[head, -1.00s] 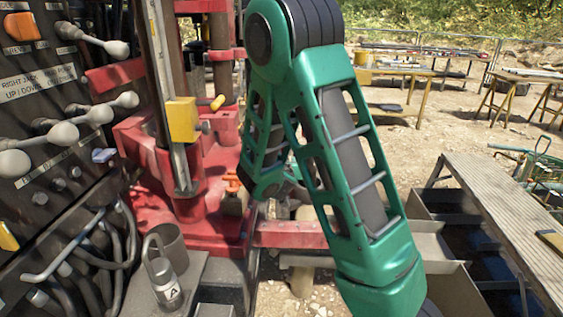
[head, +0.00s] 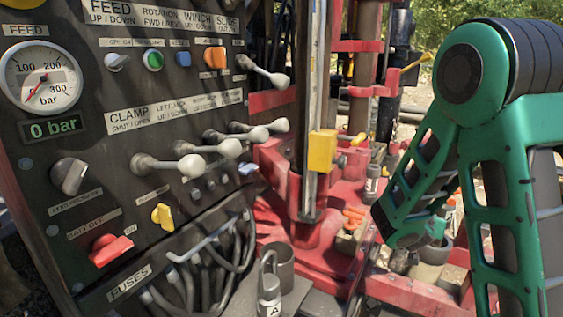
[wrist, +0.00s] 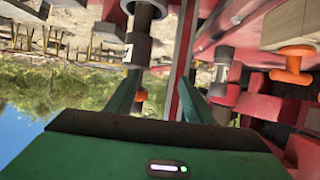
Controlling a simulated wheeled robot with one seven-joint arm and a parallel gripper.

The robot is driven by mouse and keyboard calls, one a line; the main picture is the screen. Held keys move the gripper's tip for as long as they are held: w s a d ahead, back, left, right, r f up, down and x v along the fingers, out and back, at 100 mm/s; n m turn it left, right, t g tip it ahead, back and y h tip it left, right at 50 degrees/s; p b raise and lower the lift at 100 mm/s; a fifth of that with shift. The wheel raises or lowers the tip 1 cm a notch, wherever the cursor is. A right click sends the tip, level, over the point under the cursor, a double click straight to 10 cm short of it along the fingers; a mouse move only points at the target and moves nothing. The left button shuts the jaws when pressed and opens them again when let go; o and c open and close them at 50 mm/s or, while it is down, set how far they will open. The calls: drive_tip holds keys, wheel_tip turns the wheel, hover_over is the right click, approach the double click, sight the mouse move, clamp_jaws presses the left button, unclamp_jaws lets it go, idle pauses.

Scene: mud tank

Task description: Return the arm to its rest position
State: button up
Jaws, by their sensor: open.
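My green arm fills the right side of the head view, its elbow raised and its lower links angled down to the left behind the near link. In the wrist view my gripper (wrist: 160,84) shows two green fingers held apart, with nothing held between them. A grey pole and red rig parts show beyond the fingers, at a distance I cannot tell. In the head view the fingers cannot be made out.
A control panel (head: 130,155) with protruding levers (head: 195,163) stands at the left. The red rig (head: 300,262) and its mast with a yellow block (head: 322,151) stand between panel and arm.

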drive_tip(key=s+d+m+g+y, duration=0.15)
drive_tip(key=s+g, duration=0.25)
drive_tip(key=s, duration=0.5)
drive_tip(key=s+d+m+g+y, duration=0.1)
drive_tip(key=s+d+g, duration=0.2)
drive_tip(key=s, duration=0.7)
drive_tip(key=s+a+r+n+g+y, duration=0.1)
drive_tip(key=s+a+n+g+y, duration=0.1)
drive_tip(key=s+a, duration=0.3)
drive_tip(key=s+a+r+n+g+y, duration=0.1)
drive_tip(key=s+a+y, duration=0.3)
drive_tip(key=s, duration=1)
drive_tip(key=shift+s+a+r+n+g, duration=0.3)
drive_tip(key=shift+a+n+g, duration=0.1)
drive_tip(key=shift+a, duration=0.5)
drive_tip(key=shift+w+f, duration=0.25)
drive_tip(key=shift+w, duration=0.35)
